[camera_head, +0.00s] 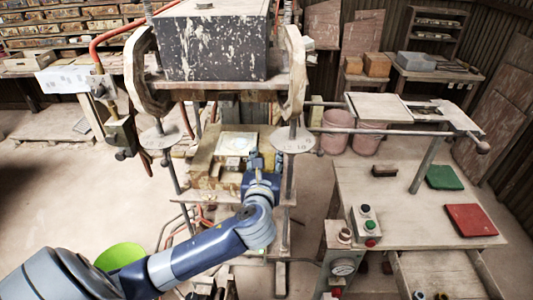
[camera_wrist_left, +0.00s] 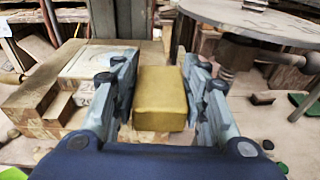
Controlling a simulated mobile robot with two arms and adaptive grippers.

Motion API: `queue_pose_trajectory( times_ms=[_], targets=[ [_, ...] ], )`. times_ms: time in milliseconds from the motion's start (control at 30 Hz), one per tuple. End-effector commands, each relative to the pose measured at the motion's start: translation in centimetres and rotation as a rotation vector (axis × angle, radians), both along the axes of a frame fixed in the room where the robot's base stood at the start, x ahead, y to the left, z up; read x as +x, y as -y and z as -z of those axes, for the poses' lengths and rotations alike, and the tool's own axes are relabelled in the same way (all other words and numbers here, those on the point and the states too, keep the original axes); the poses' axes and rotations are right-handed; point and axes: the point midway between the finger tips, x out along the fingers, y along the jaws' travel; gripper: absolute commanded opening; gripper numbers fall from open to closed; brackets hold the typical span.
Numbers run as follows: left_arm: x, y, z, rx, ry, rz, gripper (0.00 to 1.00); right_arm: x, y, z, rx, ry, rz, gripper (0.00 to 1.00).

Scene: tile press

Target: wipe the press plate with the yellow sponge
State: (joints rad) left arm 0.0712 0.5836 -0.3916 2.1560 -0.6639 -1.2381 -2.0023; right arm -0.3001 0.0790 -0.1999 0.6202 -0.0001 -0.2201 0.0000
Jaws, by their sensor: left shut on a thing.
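The yellow sponge (camera_wrist_left: 160,98) sits between the two fingers of my left gripper (camera_wrist_left: 163,85) in the left wrist view, and the fingers are shut on it. In the head view my left gripper (camera_head: 259,160) is at the right side of the press's lower block, and I cannot make out the sponge there. The press plate (camera_head: 238,144) is a pale square on top of that block, under the big press head. It also shows in the left wrist view (camera_wrist_left: 98,62), to the left of the sponge. I cannot tell whether the sponge touches anything below. My right gripper is not in view.
The heavy dark press head (camera_head: 213,45) hangs above the plate between two upright rods. A wooden table (camera_head: 400,210) with a green tile (camera_head: 445,177) and a red tile (camera_head: 476,220) stands at right. A green bucket (camera_head: 119,256) is on the floor at lower left.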

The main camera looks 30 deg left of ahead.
Motion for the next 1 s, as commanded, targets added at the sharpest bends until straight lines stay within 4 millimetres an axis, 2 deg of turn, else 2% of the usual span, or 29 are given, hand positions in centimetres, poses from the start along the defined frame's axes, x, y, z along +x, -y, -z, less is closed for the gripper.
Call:
queue_pose_trajectory(
  times_ms=[1000],
  targets=[
    [-8.3,5.1,0.0,-0.001,0.000,0.000,0.22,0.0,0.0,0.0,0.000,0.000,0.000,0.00]
  ],
)
